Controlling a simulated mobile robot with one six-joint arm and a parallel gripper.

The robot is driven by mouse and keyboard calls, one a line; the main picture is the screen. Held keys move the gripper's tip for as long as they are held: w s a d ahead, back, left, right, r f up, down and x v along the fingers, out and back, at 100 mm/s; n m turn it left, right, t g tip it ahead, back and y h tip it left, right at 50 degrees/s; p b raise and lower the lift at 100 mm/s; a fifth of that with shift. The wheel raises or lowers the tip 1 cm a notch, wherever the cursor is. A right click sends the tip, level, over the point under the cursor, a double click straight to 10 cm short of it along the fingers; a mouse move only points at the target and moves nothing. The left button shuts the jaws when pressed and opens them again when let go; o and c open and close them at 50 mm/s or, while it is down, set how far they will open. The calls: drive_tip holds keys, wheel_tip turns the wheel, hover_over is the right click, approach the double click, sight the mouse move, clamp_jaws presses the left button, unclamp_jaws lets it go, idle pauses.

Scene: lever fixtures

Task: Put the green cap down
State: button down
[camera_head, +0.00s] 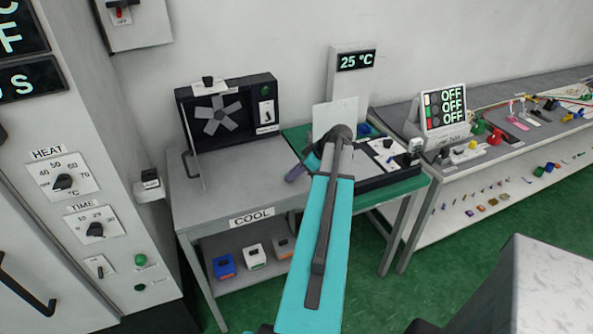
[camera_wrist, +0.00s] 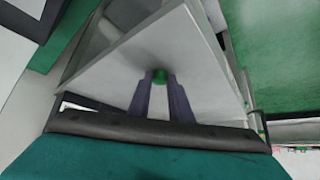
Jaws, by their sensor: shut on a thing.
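The green cap (camera_wrist: 159,76) is between the fingertips of my gripper (camera_wrist: 159,84) in the wrist view. My gripper is shut on it, and the fingers hide part of it. Behind the cap is a pale grey table top. Whether the cap touches that surface or hangs above it, I cannot tell. In the head view my gripper (camera_head: 294,174) shows as a dark purple finger near the right end of the grey COOL table (camera_head: 236,188). The cap cannot be made out there.
A dark fan box (camera_head: 228,108) stands at the back of the COOL table. The table's front middle is bare. To the right are a green-topped bench (camera_head: 404,186) with a 25 °C display (camera_head: 356,61) and a long crowded bench. A HEAT and TIME cabinet (camera_head: 75,185) stands left.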

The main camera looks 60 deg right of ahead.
drive_tip(key=shift+f, duration=0.15)
drive_tip(key=c, duration=1.6)
unclamp_jaws()
drive_tip(key=shift+r, duration=0.2)
drive_tip(key=shift+b+v, duration=1.35)
drive_tip(key=shift+v, duration=4.65)
drive_tip(key=shift+w, duration=0.1)
